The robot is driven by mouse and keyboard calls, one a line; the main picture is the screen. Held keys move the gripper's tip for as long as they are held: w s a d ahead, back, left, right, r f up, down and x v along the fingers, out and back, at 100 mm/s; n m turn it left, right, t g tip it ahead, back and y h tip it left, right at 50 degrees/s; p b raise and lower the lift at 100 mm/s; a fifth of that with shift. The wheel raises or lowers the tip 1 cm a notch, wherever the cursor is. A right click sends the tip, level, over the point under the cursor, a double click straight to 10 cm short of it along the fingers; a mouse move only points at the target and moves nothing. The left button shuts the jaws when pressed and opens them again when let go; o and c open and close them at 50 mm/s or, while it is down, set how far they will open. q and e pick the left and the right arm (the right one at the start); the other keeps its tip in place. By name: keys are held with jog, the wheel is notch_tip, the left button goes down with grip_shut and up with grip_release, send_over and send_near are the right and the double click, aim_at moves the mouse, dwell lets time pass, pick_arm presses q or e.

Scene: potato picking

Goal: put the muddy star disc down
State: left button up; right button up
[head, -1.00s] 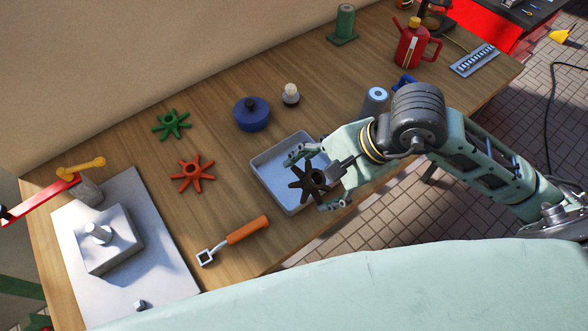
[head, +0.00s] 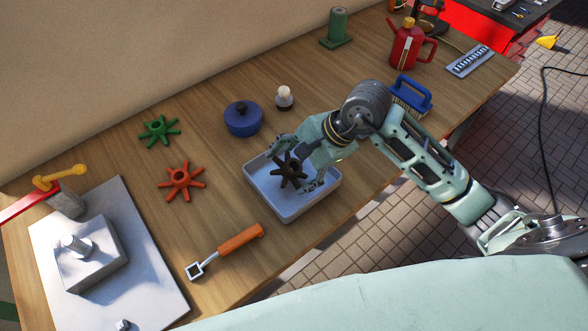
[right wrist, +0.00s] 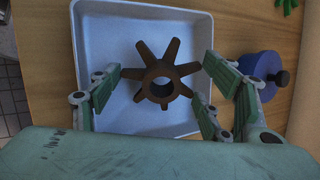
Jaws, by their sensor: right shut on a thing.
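The muddy star disc (head: 292,177) is dark brown with several blunt arms around a hollow hub. My right gripper (head: 291,168) is shut on it. The disc is within the outline of the pale blue-white tray (head: 283,207), over its inside; whether it touches the bottom I cannot tell. In the right wrist view the disc (right wrist: 163,71) shows between the green fingers, with the tray (right wrist: 108,40) behind it. A green star disc (head: 159,133) and an orange-red star disc (head: 181,182) lie on the table to the left. My left gripper is not in view.
A blue lidded pot (head: 242,121) and a small white-topped item (head: 284,97) stand behind the tray. An orange-handled tool (head: 240,240) lies front left. A blue brush (head: 412,94), red can (head: 407,47) and green spool (head: 338,27) stand farther right and back.

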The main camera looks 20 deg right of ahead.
jog(key=shift+f, duration=0.3)
jog(key=o, duration=1.3)
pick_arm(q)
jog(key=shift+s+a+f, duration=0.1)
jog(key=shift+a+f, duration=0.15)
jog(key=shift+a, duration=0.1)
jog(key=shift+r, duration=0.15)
